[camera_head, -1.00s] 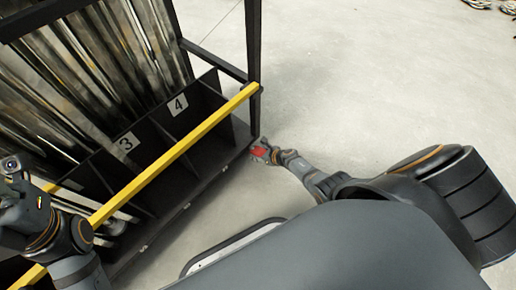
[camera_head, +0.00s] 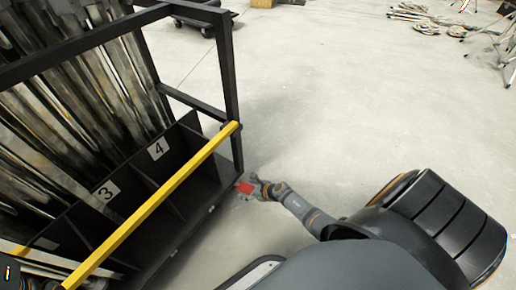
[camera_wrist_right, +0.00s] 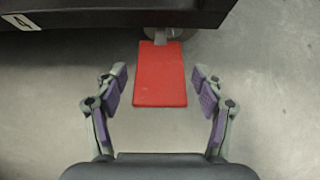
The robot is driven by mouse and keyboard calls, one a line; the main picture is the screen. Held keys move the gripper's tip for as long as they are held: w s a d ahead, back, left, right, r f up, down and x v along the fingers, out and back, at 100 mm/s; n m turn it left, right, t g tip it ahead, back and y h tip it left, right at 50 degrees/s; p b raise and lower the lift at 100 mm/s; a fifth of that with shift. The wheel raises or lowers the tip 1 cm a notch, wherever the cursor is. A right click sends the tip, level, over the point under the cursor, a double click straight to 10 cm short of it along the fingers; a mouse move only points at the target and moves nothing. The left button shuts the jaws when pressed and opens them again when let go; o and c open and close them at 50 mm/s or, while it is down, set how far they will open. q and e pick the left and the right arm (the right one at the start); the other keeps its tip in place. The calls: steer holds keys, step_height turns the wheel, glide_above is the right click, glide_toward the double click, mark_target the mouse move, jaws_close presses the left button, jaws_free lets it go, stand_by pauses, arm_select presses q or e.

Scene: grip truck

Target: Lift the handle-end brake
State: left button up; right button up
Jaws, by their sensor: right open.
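The brake is a flat red pedal (camera_wrist_right: 160,80) at the lower corner of the black truck, beside a caster wheel partly hidden under the frame. It also shows in the head view (camera_head: 245,187). My right gripper (camera_wrist_right: 160,88) is open, with its purple-padded fingers on either side of the red pedal and a gap on each side. In the head view the right gripper (camera_head: 250,187) is low by the truck's corner. My left arm shows only as a small part at the lower left edge, and its gripper is not in view.
The black truck frame (camera_head: 232,90) holds long metal pieces in numbered bays, with a yellow bar (camera_head: 160,195) across its front. Concrete floor (camera_head: 320,110) is clear to the right. Cables (camera_head: 425,20) and stands lie at the far right. A dark dolly (camera_head: 205,18) stands behind.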

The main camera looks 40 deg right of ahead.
steer(key=v, duration=0.8)
steer(key=shift+s+r, duration=0.2)
steer(key=shift+s, duration=0.05)
steer(key=shift+s+d, duration=0.1)
steer(key=shift+d, duration=0.05)
